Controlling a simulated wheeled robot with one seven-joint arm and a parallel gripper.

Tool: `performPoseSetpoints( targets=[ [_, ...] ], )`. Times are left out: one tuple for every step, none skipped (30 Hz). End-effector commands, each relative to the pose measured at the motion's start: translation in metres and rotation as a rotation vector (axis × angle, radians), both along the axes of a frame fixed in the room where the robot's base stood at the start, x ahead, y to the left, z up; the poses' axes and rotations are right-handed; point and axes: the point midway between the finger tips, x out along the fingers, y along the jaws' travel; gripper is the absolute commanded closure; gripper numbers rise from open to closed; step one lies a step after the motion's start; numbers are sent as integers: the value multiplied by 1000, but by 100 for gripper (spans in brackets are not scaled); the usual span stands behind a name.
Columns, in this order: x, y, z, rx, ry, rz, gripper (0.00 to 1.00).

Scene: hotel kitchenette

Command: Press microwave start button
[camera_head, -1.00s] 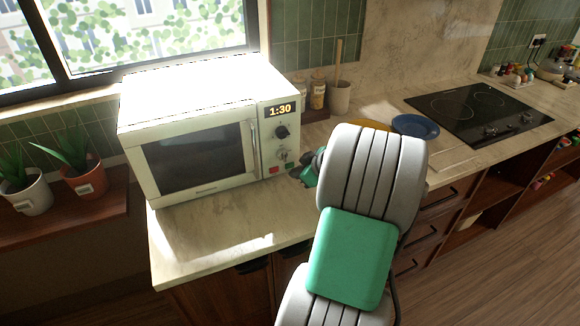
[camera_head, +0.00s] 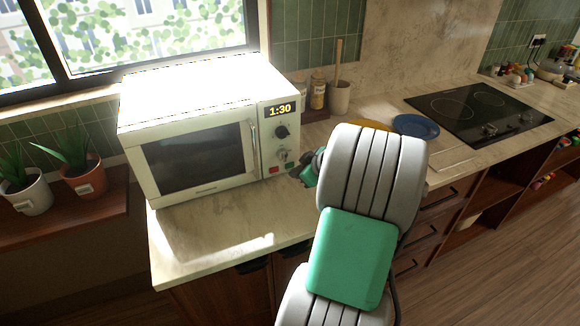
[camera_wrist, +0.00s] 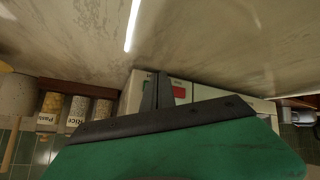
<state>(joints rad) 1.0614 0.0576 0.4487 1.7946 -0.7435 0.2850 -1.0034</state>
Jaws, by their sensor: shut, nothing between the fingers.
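A cream microwave (camera_head: 200,92) stands on the counter with its door shut. Its display (camera_head: 280,110) reads 1:30. Its right-hand panel has a dark knob (camera_head: 281,132), a lower knob (camera_head: 281,155) and a red button (camera_head: 273,170) at the bottom. My gripper (camera_head: 294,171) is at the lower right of this panel, partly hidden by my arm. In the wrist view, my shut, empty gripper (camera_wrist: 161,88) points at the panel, and the red button (camera_wrist: 180,92) shows just right of the fingertips. I cannot tell whether the fingertips touch the panel; they hide part of it.
Jars (camera_head: 318,92) and a utensil crock (camera_head: 340,97) stand behind the microwave's right side. A blue plate (camera_head: 416,126) and a black cooktop (camera_head: 478,112) lie farther right. Potted plants (camera_head: 83,175) stand at the left. The counter before the microwave (camera_head: 215,235) is clear.

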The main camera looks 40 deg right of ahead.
Motion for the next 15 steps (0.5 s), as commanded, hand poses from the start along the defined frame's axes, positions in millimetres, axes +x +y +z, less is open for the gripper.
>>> performPoseSetpoints(
  targets=[
    [1, 0, -1, -1, 0, 1, 100],
    [2, 0, -2, -1, 0, 1, 100],
    [4, -1, -2, 0, 0, 1, 100],
    [5, -1, -2, 0, 0, 1, 100],
    [6, -2, -2, -1, 0, 2, 100],
    [7, -2, -2, -1, 0, 1, 100],
    [8, -2, -1, -1, 0, 1, 100],
    [8, -2, -1, -1, 0, 1, 100],
    [8, -2, 0, 0, 0, 0, 100],
    [8, -2, 0, 0, 0, 0, 100],
    [8, -2, 0, 0, 0, 0, 100],
    [8, -2, 0, 0, 0, 0, 100],
    [8, -2, 0, 0, 0, 0, 100],
    [8, -2, 0, 0, 0, 0, 100],
    [8, -2, 0, 0, 0, 0, 100]
  ],
)
